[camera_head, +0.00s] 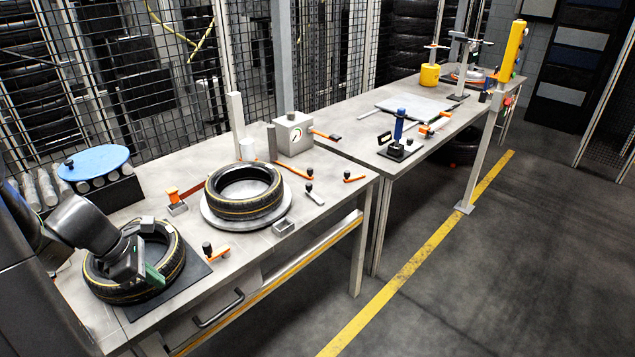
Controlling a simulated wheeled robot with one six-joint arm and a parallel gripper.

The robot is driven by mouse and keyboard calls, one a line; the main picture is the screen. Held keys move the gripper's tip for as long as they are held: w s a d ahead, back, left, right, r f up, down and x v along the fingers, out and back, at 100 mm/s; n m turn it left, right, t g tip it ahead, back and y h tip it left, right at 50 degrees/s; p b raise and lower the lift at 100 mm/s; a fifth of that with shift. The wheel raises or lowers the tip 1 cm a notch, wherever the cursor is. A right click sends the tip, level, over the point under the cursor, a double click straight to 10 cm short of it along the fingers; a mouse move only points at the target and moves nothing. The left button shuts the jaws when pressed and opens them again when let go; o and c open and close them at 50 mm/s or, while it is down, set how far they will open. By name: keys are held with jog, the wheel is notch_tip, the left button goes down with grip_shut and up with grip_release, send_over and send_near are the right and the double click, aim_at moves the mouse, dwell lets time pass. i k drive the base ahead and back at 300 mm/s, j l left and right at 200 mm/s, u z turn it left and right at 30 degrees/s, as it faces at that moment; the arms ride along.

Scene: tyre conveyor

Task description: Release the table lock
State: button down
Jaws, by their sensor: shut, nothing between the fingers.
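My gripper (153,276), dark with a green part, is at the lower left, low over the near tyre (105,290). It is shut and empty; its fingertips are small and partly hidden. The near tyre lies on a dark mat (193,272). A second tyre (244,192) lies on a round grey turntable (285,215) right of my gripper. Around the turntable are a small orange lever with a black knob (216,252), a black-knobbed lever (314,194) and an orange-red clamp (178,201). I cannot tell which of these is the table lock.
A blue disc (94,162) lies over cylinders at the back left. The second table (360,145) holds more tools. A yellow post (510,52) rises at its right. The floor in front is clear.

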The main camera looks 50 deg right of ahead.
aim_at(308, 185)
jog(key=l+u, duration=0.1)
jog(key=l, duration=1.1)
jog(key=k+l, duration=0.15)
jog(key=l, duration=1)
jog(key=i+l, duration=0.1)
jog(key=l, duration=0.15)
jog(key=i+l, duration=0.15)
jog(key=l, duration=0.15)
jog(key=u, duration=0.05)
